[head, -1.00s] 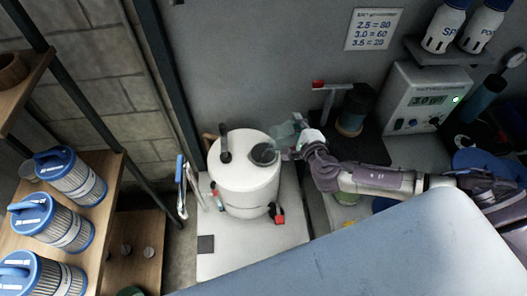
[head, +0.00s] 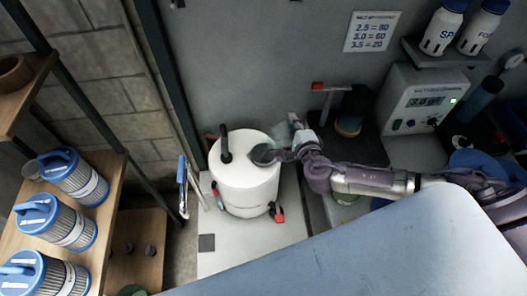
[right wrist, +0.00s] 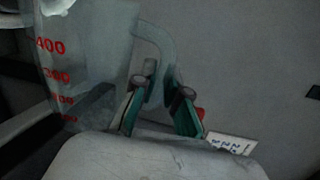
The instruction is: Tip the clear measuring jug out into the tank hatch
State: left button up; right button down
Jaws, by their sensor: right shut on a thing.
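The white tank (head: 245,182) stands upright with a dark round hatch (head: 263,154) on the right of its top. The clear measuring jug (head: 284,130) shows faintly greenish just behind and right of the hatch, partly hidden by my right gripper (head: 298,148). In the right wrist view the jug (right wrist: 85,50) has red numbers, and my right gripper (right wrist: 160,98) is shut on its handle (right wrist: 160,45). I cannot tell the jug's exact tilt or whether anything is in it. My left gripper is out of view.
A dark upright pipe (head: 226,145) rises from the tank top. A red-handled tap or stand (head: 328,88) and a dark cylinder (head: 353,110) stand behind my right arm. A control box (head: 425,98) is at right. Filter cartridges (head: 72,175) fill the left shelf.

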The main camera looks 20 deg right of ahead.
jog(key=shift+a+r, duration=0.15)
jog(key=shift+a+r+p, duration=0.1)
jog(key=shift+p, duration=0.35)
jog(key=shift+w+n, duration=0.1)
jog(key=shift+n, duration=0.2)
jog(key=shift+a+r+h, duration=0.15)
jog(key=shift+a+h, duration=0.15)
jog(key=shift+a, duration=0.1)
jog(key=shift+w+a+r+n, duration=0.15)
jog(key=shift+a+r+n, duration=0.15)
jog(key=shift+a+n, duration=0.5)
